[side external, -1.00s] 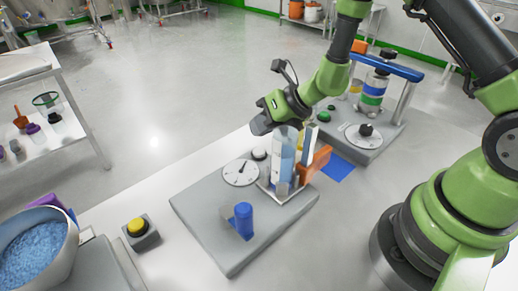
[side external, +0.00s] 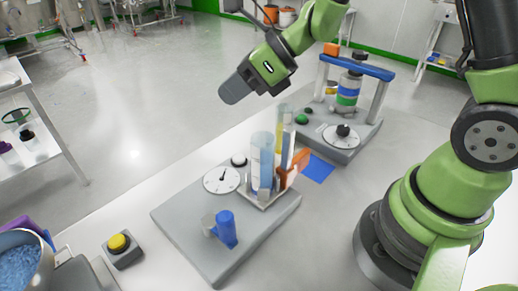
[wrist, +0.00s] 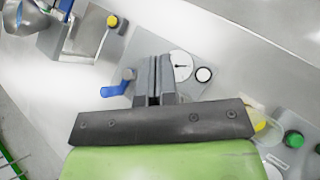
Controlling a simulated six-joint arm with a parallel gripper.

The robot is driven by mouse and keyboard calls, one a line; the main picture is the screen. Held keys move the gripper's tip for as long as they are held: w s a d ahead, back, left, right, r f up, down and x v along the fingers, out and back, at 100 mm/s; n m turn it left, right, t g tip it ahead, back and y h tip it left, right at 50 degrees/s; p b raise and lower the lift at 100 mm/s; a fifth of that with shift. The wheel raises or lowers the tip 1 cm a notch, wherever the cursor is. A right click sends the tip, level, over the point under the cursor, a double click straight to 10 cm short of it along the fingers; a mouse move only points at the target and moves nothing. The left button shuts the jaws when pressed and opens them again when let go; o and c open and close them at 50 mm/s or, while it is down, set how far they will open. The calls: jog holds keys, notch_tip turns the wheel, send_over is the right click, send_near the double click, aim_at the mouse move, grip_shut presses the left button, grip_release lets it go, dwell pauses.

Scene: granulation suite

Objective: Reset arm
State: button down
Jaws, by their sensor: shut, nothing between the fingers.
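My gripper (side external: 233,90) hangs in the air above and behind the grey station with the dial, clear of everything. In the wrist view its two fingers (wrist: 154,70) are together, with nothing between them. My green arm reaches in from the right in the side view. Below the gripper, a clear cylinder (side external: 262,160) with bluish contents stands upright in a metal holder on the grey base (side external: 185,225).
The base also carries a white dial (side external: 221,180) and a blue handle (side external: 226,228). Beside the cylinder is an orange part (side external: 293,167). A yellow button (side external: 119,243) stands left. Behind is a second station with a blue bar (side external: 358,67). A blue-filled bowl (side external: 20,268) is at lower left.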

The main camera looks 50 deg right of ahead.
jog(key=s+r+n+g, duration=0.1)
jog(key=s+r+n, duration=0.9)
jog(key=n, duration=0.5)
jog(key=s+d+n+t+h, duration=0.1)
jog(key=s+d+n+h, duration=0.4)
jog(key=s+n, duration=0.4)
jog(key=shift+r+n, duration=0.45)
jog(key=shift+n, duration=0.25)
